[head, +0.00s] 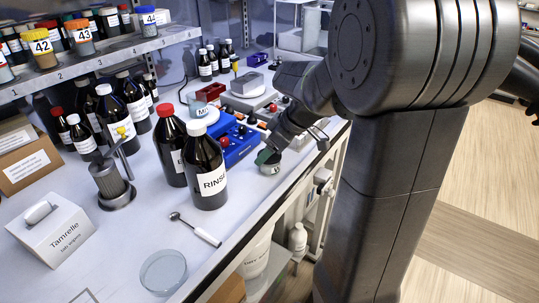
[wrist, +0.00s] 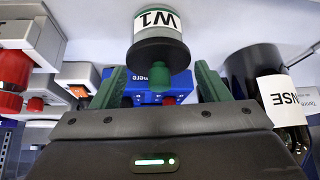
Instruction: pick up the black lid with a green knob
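The black lid (wrist: 159,51) with its green knob (wrist: 158,77) sits on a small jar (wrist: 157,20) labelled W1, in the upper middle of the wrist view. In the head view the jar (head: 271,168) stands near the bench's right edge. My gripper (wrist: 160,80) is open, with one green finger on each side of the knob and a visible gap at both sides. I cannot tell how deep the knob is between them. In the head view my gripper (head: 268,155) is just above the jar and hides most of the lid.
A large dark RINSE bottle (head: 205,172) stands left of the jar; it shows at right in the wrist view (wrist: 272,95). A blue device (head: 234,145) with knobs is close behind the jar. A spoon-like tool (head: 195,230) and glass dish (head: 163,271) lie nearer.

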